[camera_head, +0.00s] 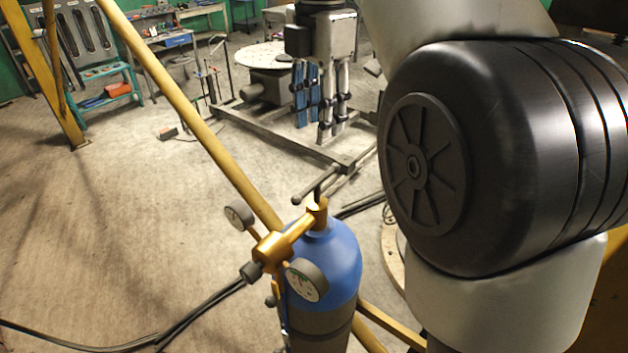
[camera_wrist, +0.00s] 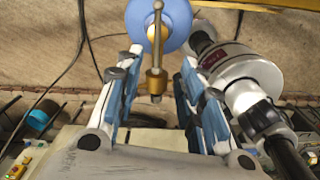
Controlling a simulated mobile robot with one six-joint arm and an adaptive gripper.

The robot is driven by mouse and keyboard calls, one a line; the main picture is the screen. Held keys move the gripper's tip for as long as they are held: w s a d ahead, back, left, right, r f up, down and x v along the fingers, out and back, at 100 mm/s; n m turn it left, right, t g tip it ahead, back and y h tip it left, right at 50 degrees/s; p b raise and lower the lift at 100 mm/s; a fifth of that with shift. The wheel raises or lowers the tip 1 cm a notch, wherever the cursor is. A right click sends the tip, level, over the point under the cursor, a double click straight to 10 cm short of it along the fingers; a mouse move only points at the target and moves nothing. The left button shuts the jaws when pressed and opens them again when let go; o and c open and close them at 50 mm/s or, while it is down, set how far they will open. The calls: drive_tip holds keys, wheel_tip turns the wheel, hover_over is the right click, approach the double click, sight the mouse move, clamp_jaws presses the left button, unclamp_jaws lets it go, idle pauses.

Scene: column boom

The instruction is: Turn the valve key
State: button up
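The valve key (camera_head: 316,185) is a dark T-bar with a small ball end. It sits on the brass valve (camera_head: 317,209) on top of the upright blue gas cylinder (camera_head: 343,258). My gripper (camera_head: 314,130) is open and empty, pointing down behind and above the key in the head view. In the wrist view, the open gripper (camera_wrist: 158,95) has its blue and white fingers on either side of a thin bar (camera_wrist: 157,35), likely the key, with the blue cylinder top (camera_wrist: 178,12) beyond. The fingers look apart from the bar; its depth between them is hard to tell.
A brass regulator (camera_head: 275,247) with two gauges, one at the left (camera_head: 239,216) and one in front (camera_head: 306,280), juts from the valve. Hoses (camera_head: 205,304) run left across the floor. A yellow pole (camera_head: 190,110) slants down to the cylinder. Open floor lies left.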

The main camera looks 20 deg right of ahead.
sight(317, 180)
drive_tip(key=f+b, duration=0.1)
drive_tip(key=f, duration=0.4)
drive_tip(key=f+b, duration=0.1)
drive_tip(key=f, duration=0.4)
drive_tip(key=f+b, duration=0.1)
drive_tip(key=f, duration=0.4)
drive_tip(key=shift+w+f, duration=0.2)
drive_tip(key=shift+w, duration=0.1)
drive_tip(key=shift+c, duration=0.2)
clamp_jaws()
